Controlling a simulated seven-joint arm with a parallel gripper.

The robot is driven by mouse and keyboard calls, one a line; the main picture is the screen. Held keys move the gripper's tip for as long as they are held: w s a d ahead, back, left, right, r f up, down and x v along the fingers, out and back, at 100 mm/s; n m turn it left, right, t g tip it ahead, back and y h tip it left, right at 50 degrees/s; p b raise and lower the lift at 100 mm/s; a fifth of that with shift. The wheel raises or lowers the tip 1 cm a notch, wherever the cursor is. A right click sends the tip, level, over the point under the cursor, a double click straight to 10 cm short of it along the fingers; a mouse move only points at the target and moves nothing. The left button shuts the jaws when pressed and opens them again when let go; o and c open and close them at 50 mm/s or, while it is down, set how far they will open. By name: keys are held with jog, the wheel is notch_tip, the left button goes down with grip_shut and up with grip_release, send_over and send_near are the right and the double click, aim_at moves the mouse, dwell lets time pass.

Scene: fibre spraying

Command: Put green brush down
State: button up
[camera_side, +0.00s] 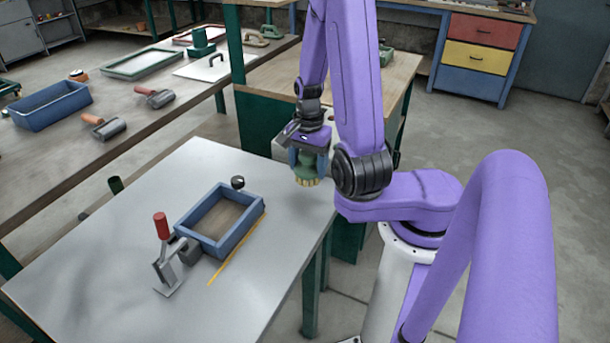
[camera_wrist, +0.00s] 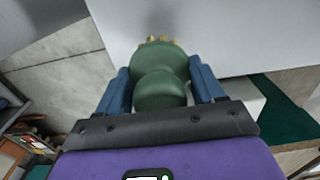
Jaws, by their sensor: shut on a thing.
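The green brush (camera_side: 305,168) has a rounded green body and pale yellow bristles pointing down. My gripper (camera_side: 308,160) is shut on it and holds it near the far right edge of the grey table (camera_side: 120,245). In the wrist view the green brush (camera_wrist: 160,85) sits between the two blue fingers of my gripper (camera_wrist: 162,88), with the bristle tips showing at its far end. I cannot tell whether the bristles touch the table top.
On the grey table stand a blue frame (camera_side: 188,219), a red-handled clamp (camera_side: 163,250), a small black knob (camera_side: 238,182) and a yellow strip (camera_side: 238,248). The table's front left and front right areas are clear. A wooden bench (camera_side: 60,160) with rollers and a blue bin (camera_side: 50,106) stands behind.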

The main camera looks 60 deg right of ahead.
aim_at(305, 176)
jog(key=shift+w+d+f, duration=0.2)
jog(key=shift+w+f, duration=0.4)
jog(key=shift+f, duration=1.6)
jog(key=shift+f, duration=0.1)
jog(key=o, duration=1.1)
